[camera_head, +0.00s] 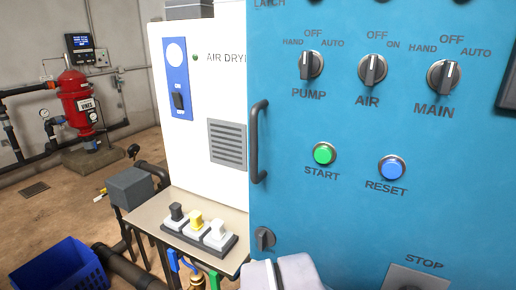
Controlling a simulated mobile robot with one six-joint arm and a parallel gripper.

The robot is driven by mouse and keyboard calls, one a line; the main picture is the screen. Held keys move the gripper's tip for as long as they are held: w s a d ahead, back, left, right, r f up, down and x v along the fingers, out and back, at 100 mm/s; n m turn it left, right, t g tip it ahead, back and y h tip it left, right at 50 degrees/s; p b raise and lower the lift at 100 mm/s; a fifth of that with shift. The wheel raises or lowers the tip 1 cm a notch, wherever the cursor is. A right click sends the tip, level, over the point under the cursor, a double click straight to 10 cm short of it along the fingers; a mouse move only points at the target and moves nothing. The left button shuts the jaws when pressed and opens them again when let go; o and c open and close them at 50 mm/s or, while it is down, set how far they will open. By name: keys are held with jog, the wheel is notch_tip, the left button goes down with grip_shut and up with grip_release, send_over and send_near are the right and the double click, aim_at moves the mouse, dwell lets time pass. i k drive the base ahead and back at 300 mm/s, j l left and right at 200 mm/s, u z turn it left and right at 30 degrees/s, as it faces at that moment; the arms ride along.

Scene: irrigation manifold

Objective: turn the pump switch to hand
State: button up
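The pump switch (311,65) is a dark rotary knob on a round base, at the upper left of the blue cabinet's front. HAND is printed at its upper left, OFF above and AUTO at its upper right. Its pale pointer line is close to upright, on the left part of the knob; I cannot tell its exact setting at this size. Nothing touches the switch. A pale grey part of my arm shows at the bottom edge, well below the switch. My gripper's fingers are not in view.
The blue cabinet (330,215) also carries the air switch (373,69), main switch (443,77), green start button (324,153) and blue reset button (391,168). A dark handle (256,142) sticks out at its left edge. A white air dryer (215,100) stands left.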

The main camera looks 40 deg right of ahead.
aim_at(309, 63)
jog(key=k+z, duration=0.1)
jog(key=z, duration=0.3)
jog(key=k+j+z, duration=0.1)
jog(key=z, duration=0.3)
jog(key=k+z, duration=0.2)
jog(key=z, duration=0.2)
jog(key=k+l+z, duration=0.1)
jog(key=z, duration=0.3)
